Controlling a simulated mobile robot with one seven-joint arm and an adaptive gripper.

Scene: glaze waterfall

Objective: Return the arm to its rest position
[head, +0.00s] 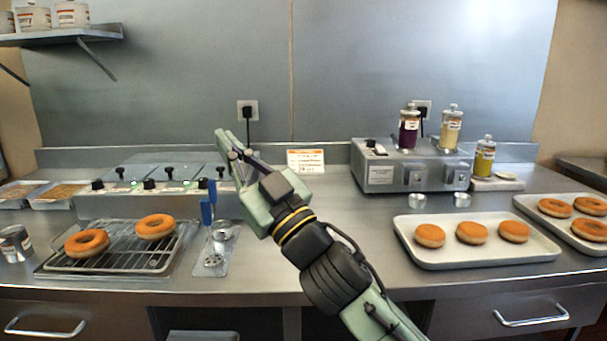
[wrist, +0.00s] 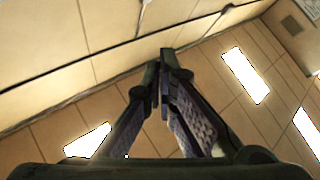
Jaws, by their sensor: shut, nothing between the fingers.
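My gripper (head: 236,149) is raised above the middle of the steel counter (head: 330,225) in the head view, pointing up and to the left. Its fingers are together with nothing between them. In the wrist view the shut fingertips (wrist: 162,75) meet near the middle, against a tiled ceiling with bright light panels. My arm reaches up from the bottom right of the head view.
A wire rack (head: 120,262) with two donuts is on the left, beside a blue-handled utensil (head: 207,222). A steel unit with several knobs stands behind. A filling machine (head: 400,170) with jars stands back right. Trays of donuts (head: 440,260) are at right.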

